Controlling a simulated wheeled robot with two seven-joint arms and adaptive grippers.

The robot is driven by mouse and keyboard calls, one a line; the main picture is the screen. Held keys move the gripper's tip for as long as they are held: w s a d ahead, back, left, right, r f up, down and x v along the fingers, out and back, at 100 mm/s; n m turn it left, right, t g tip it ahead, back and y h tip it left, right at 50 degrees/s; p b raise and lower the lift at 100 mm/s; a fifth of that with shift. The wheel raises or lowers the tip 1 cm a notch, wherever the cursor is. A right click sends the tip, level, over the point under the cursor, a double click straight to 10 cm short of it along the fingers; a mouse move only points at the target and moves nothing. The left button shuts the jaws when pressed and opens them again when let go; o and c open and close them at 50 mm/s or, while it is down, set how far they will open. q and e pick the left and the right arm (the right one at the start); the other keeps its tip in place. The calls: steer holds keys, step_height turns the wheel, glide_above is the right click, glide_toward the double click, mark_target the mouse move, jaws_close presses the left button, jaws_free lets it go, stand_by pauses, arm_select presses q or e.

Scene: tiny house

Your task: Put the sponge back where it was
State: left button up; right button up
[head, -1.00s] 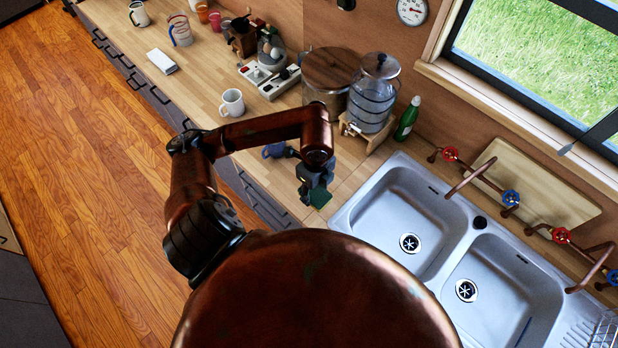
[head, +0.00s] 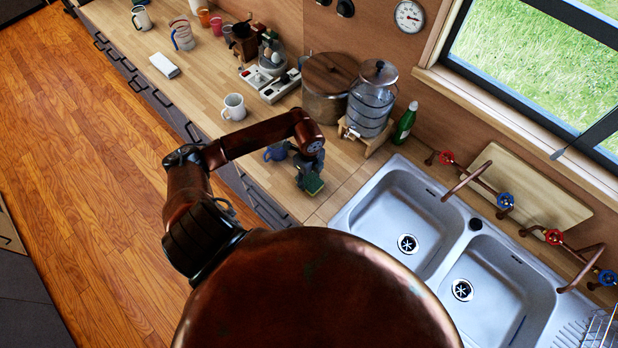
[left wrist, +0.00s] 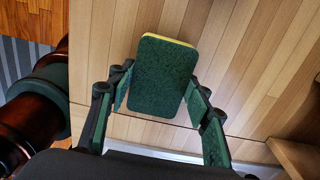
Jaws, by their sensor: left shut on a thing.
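A sponge with a dark green face and a yellow layer (left wrist: 162,80) is between the fingers of my left gripper (left wrist: 158,100) in the left wrist view. The fingers are shut on it at its two sides. In the head view my left gripper (head: 308,176) is over the wooden counter (head: 328,196), left of the sink, and the green sponge (head: 313,184) shows at its tip. I cannot tell whether the sponge touches the counter. My right gripper is not in view.
The double sink (head: 395,215) is to the right. A blue mug (head: 274,152) stands close beside the left gripper. The counter left of the sink has bare wood.

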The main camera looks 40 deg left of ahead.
mark_target(309, 180)
arm_select(q)
steer(key=shift+f, duration=0.25)
steer(key=shift+f, duration=0.1)
steer(key=o, duration=1)
steer(key=shift+r, duration=0.25)
steer(key=shift+w+r, duration=0.1)
steer(key=shift+r, duration=0.2)
step_height(309, 180, up, 11)
steer(key=shift+r+b, duration=0.1)
steer(key=shift+b, duration=1.05)
